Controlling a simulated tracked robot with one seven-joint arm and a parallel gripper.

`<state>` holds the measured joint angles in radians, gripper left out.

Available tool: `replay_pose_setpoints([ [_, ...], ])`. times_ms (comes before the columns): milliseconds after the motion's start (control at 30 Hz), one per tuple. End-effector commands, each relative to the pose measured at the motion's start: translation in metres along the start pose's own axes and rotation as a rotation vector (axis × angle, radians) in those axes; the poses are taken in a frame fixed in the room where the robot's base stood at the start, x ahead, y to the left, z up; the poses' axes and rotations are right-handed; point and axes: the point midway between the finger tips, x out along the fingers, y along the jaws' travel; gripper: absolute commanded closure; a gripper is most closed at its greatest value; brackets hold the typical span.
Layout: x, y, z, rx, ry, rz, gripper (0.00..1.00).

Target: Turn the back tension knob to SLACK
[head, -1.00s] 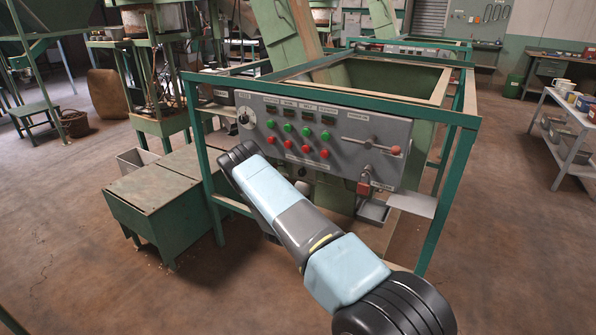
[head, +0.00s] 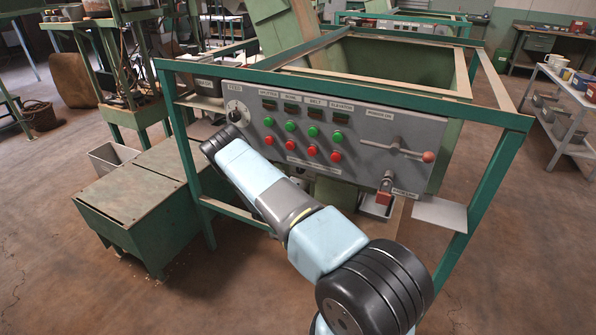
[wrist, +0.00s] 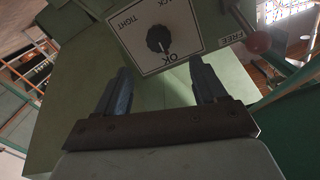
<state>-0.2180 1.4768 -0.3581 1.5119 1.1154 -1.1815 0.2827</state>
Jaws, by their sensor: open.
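In the wrist view a black round knob (wrist: 159,38) sits on a white square plate (wrist: 188,22) with the words TIGHT, OK and part of a word ending in ACK. The plate appears upside down and is cut off at the top. A pale mark on the knob seems to face the OK side. My gripper (wrist: 160,68) is open and empty, its two fingers on either side below the knob in the picture, apart from it. In the head view my arm covers the area past the panel's left end, and neither the gripper nor this knob can be made out.
A red ball-ended lever (wrist: 257,42) with a FREE label is right of the plate. In the head view, a grey control panel (head: 350,165) carries buttons, a FEED dial (head: 237,112) and a red-knobbed lever (head: 428,157). A green frame (head: 490,180) surrounds it. Green boxes (head: 130,200) stand left.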

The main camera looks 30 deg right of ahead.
Motion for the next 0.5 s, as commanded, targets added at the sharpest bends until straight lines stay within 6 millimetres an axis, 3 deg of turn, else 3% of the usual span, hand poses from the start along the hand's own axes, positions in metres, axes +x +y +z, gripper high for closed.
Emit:
replay_pose_setpoints([
  [500,0.091,0.002,-0.001,0.001,0.003,0.003,0.29],
])
